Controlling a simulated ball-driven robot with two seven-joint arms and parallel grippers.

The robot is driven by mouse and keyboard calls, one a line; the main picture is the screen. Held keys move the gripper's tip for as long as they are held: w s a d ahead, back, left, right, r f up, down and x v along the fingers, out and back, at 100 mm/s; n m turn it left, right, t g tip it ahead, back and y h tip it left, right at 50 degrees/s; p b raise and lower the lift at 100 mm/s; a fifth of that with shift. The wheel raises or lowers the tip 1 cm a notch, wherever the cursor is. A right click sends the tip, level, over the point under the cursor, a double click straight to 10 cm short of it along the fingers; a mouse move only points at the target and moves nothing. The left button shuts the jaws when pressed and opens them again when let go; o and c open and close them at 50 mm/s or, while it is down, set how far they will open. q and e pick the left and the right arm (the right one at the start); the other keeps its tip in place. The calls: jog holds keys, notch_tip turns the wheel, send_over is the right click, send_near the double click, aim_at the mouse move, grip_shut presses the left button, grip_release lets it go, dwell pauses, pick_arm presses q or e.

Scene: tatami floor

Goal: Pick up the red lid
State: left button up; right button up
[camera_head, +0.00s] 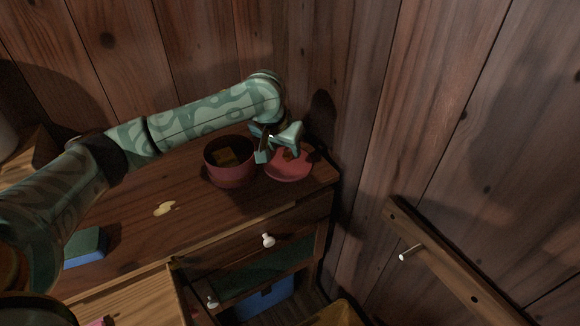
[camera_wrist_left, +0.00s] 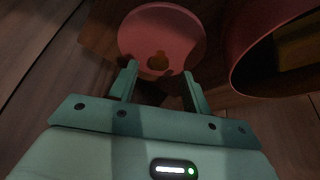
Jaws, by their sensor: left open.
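The red lid (camera_head: 290,175) lies on the wooden cabinet top near its right end, beside a red pot (camera_head: 229,176). My left gripper (camera_head: 276,154) is over the lid, with its fingers apart and nothing between them. In the left wrist view the round lid (camera_wrist_left: 160,28) is just beyond the fingertips of the left gripper (camera_wrist_left: 160,74). A small brownish knob (camera_wrist_left: 158,62) on the lid shows between the two fingers. I cannot tell whether a finger touches it. My right gripper is not in view.
Wood plank walls close off the back and right. A yellowish patch (camera_head: 164,209) and a blue-green block (camera_head: 86,246) lie on the cabinet top (camera_head: 190,225). The middle is mostly clear.

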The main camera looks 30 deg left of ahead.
aim_at(287, 154)
pick_arm(q)
jog(key=b+x, duration=0.1)
jog(key=x, duration=0.2)
jog(key=shift+f, duration=0.2)
jog(key=shift+r, duration=0.35)
grip_shut()
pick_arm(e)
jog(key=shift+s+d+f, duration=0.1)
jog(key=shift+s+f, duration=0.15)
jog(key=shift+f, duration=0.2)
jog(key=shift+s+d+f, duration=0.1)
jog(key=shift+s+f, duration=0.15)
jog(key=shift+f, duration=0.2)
